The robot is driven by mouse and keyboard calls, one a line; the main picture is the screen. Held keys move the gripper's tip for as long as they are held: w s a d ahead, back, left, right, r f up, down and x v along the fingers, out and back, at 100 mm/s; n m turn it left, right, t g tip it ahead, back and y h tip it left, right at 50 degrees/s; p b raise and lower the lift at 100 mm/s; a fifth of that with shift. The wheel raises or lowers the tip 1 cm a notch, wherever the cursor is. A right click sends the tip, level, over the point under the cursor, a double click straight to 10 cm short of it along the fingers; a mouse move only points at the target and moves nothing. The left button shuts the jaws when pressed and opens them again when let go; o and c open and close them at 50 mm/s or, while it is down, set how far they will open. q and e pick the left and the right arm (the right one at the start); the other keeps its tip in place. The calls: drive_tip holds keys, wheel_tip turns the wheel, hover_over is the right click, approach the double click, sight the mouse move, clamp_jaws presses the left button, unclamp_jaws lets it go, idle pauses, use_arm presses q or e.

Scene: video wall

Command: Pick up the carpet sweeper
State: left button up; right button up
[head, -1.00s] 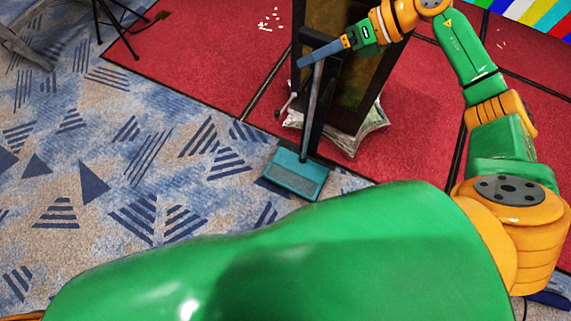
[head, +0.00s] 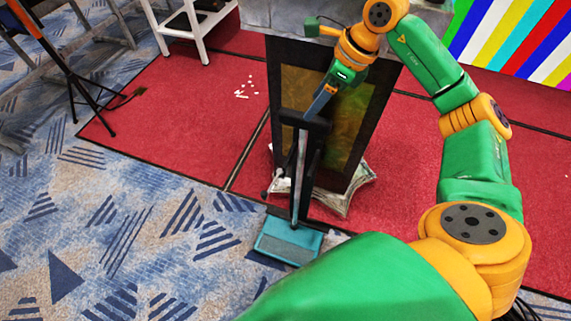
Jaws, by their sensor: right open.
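The carpet sweeper has a teal head (head: 288,240) on the floor at the edge of the red carpet. Its grey and black handle (head: 299,180) stands upright, with a dark grip at the top. My right gripper (head: 318,111) is open at the top of the handle, its blue-grey fingers pointing down and to the left. The fingers overlap the dark grip in the picture; I cannot tell whether they touch it. My left gripper is not in view.
A dark framed panel (head: 355,125) stands right behind the sweeper, on a pale crumpled base (head: 345,197). A white stand (head: 190,40) is at the upper left, beside a black tripod (head: 72,80). White scraps (head: 250,85) lie on red carpet (head: 170,120). Patterned floor at left is open.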

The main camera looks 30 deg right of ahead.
sight(304, 121)
drive_tip(key=x, duration=0.4)
drive_tip(key=s+x, duration=0.1)
drive_tip(key=x, duration=0.1)
drive_tip(key=shift+a+f, duration=0.25)
drive_tip(key=shift+w+f, duration=0.15)
drive_tip(key=shift+f, duration=0.15)
drive_tip(key=shift+r, duration=0.15)
clamp_jaws()
